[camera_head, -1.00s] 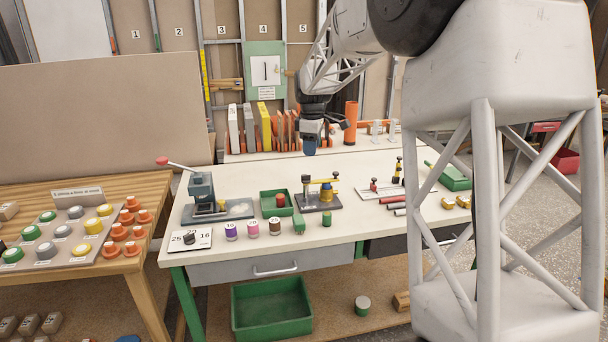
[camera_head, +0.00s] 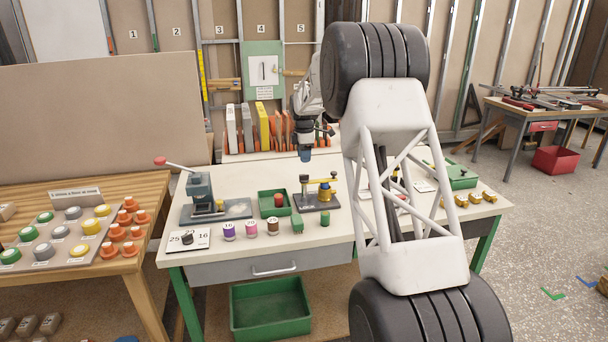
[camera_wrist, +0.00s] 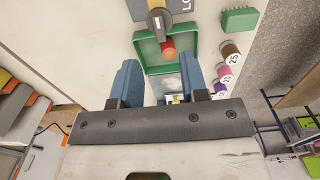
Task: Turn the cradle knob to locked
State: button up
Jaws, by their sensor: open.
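The cradle (camera_head: 316,204) is a grey plate with a dark post and a yellow part, on the white table in the head view. In the wrist view, a dark grey and yellow knob (camera_wrist: 156,20) shows at the top edge, on a grey plate with a partly cut-off label starting "LO". I cannot read its setting. My gripper (camera_wrist: 158,78) has two blue fingers spread apart with nothing between them. In the head view my gripper (camera_head: 305,155) hangs above the table, behind the cradle and apart from it.
A green tray (camera_wrist: 148,62) with a red cylinder (camera_wrist: 168,50) lies beside the cradle. A lever press (camera_head: 200,192) stands left of it. Several numbered cylinders (camera_head: 251,229) line the table's front. Upright boards (camera_head: 247,126) stand behind. My arm hides part of the table's right side.

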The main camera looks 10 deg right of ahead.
aim_at(304, 178)
jog(key=shift+f, duration=0.1)
dwell(0.3)
jog(key=shift+f, duration=3.9)
jog(key=shift+c, duration=0.3)
grip_shut()
